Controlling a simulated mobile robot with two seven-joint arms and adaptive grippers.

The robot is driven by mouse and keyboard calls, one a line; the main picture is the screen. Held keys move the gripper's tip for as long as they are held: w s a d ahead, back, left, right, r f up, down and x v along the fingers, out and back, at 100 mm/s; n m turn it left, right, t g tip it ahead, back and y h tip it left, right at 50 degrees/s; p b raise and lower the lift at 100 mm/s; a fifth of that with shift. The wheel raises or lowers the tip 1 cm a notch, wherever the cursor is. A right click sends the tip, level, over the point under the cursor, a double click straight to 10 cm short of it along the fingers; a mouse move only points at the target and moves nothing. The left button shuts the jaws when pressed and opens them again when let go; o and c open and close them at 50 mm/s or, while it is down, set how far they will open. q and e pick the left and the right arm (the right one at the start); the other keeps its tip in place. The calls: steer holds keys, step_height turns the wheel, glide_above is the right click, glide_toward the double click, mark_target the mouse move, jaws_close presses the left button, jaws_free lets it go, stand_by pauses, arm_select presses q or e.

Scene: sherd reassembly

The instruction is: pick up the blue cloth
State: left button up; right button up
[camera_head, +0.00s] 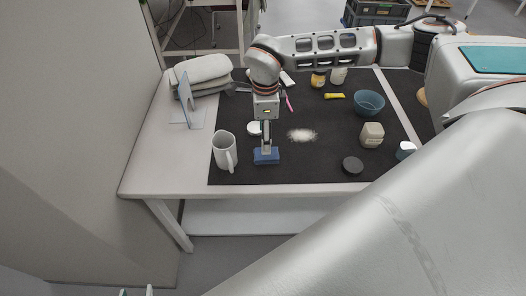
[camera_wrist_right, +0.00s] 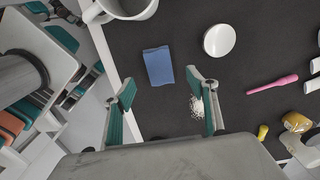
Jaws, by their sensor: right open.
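The blue cloth (camera_head: 267,158) lies flat on the black mat, near its front edge and right of the white mug (camera_head: 223,152). In the right wrist view the cloth (camera_wrist_right: 158,66) shows as a small blue rectangle. My right gripper (camera_head: 265,149) points down over the cloth in the head view. In the right wrist view its fingers (camera_wrist_right: 163,86) are apart and empty, with the cloth seen between and beyond the tips. I cannot tell the exact height. Only what look like the tips of my left gripper (camera_head: 137,292) show at the bottom edge.
A white lid (camera_wrist_right: 219,40) and a pile of pale powder (camera_head: 302,135) lie close to the cloth. A pink tool (camera_wrist_right: 272,85), a blue bowl (camera_head: 369,102), a beige jar (camera_head: 372,135) and a dark disc (camera_head: 352,166) are farther off. Folded grey cloths (camera_head: 205,70) lie at back left.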

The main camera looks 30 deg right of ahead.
mark_target(266, 156)
steer(key=f, duration=0.6)
steer(key=shift+s+d, duration=0.2)
steer(key=shift+s, duration=0.1)
steer(key=shift+f, duration=0.75)
steer(key=shift+c, duration=0.5)
steer(key=c, duration=1)
